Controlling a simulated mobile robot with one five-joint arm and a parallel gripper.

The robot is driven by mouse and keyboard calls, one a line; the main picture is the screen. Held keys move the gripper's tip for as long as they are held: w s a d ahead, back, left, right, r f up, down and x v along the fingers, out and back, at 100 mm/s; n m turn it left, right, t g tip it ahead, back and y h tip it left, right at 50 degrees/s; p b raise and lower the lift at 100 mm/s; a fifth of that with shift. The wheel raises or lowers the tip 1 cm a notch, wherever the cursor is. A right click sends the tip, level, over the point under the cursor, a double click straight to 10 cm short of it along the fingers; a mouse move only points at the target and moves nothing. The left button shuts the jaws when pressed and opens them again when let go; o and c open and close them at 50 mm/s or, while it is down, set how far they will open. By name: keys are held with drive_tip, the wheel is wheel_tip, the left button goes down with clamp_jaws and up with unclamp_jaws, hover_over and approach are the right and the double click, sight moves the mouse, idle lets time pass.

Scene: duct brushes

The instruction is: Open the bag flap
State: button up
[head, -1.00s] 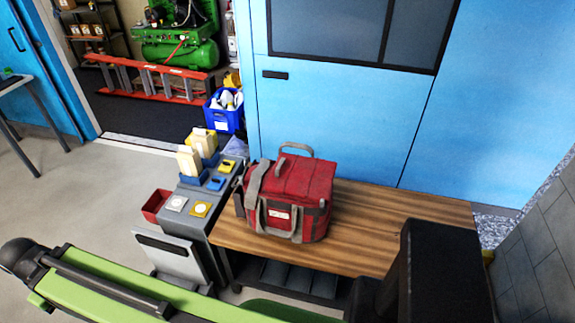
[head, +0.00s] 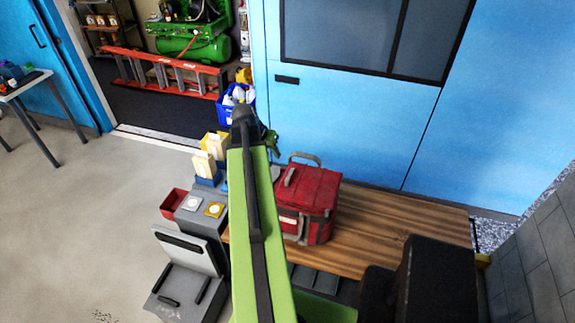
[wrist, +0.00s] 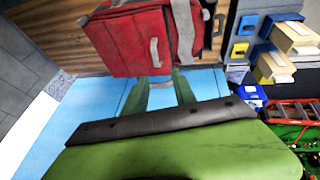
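The red bag (head: 320,230) stands upright on the wooden bench, and its left part is hidden behind my arm in the head view. Its red top flap (head: 312,185) lies closed, with a grey loop (head: 289,177) on it. A grey carry handle (head: 306,156) rises at the back. In the wrist view the bag (wrist: 130,42) fills the upper part, with the grey loop (wrist: 155,52) in the middle. My gripper (wrist: 158,84) is open, its two green fingers apart near the bag's back edge. In the head view my gripper (head: 271,141) is above and behind the bag's left side.
The wooden bench (head: 400,225) is bare right of the bag. A grey cart (head: 195,222) with cartons (head: 207,165) and a red bin (head: 173,202) stands left. A blue crate (head: 232,110) sits behind my gripper. A blue wall (head: 345,130) closes the back.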

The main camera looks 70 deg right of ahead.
drive_tip(key=s, duration=0.1)
drive_tip(key=b, duration=1.6)
approach(290, 174)
drive_tip(key=x, duration=0.8)
drive_tip(key=shift+w, duration=0.15)
drive_tip(key=shift+r, duration=0.2)
drive_tip(key=shift+c, duration=0.3)
clamp_jaws()
drive_tip(key=shift+a, duration=0.1)
